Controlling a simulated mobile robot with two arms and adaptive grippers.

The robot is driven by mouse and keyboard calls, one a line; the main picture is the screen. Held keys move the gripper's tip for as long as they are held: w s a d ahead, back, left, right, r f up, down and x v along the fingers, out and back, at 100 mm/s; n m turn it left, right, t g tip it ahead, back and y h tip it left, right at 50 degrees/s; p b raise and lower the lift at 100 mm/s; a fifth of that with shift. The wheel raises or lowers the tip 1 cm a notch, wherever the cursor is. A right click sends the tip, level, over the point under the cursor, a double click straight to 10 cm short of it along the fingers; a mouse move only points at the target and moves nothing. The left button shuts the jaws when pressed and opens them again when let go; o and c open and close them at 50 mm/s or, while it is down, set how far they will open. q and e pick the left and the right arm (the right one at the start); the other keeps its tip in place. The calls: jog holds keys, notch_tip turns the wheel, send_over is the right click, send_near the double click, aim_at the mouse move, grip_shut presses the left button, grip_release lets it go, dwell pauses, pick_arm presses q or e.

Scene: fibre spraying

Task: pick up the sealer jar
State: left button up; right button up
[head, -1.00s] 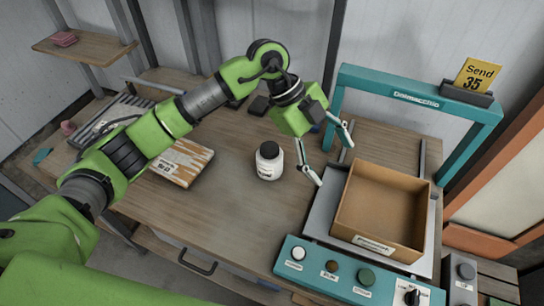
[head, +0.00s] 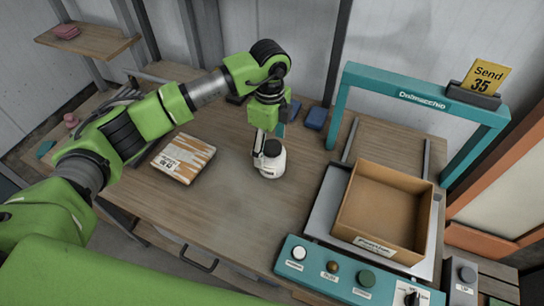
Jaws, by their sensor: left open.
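My left gripper (head: 268,137) points down at the jar from above and behind. One pale finger shows at the left of the jar's lid, and another finger shows partly behind it. The jaws are open; I cannot tell whether a finger touches the jar. My right gripper is not in view.
An open cardboard box (head: 388,215) sits on the machine under a teal frame (head: 420,100). A teal button panel (head: 345,276) lines the front. A labelled flat pack (head: 183,158) lies left of the jar. A blue block (head: 316,118) lies behind. The table in front of the jar is clear.

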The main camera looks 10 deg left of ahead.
aim_at(274, 168)
pick_arm(q)
jog(key=shift+s+d+f, duration=0.1)
jog(key=shift+f, duration=0.25)
jog(key=f+p, duration=0.1)
jog(key=f, duration=0.1)
jog(key=f+p, duration=0.1)
jog(key=shift+d+f, duration=0.2)
jog(key=shift+f, duration=0.6)
jog(key=c, duration=1.4)
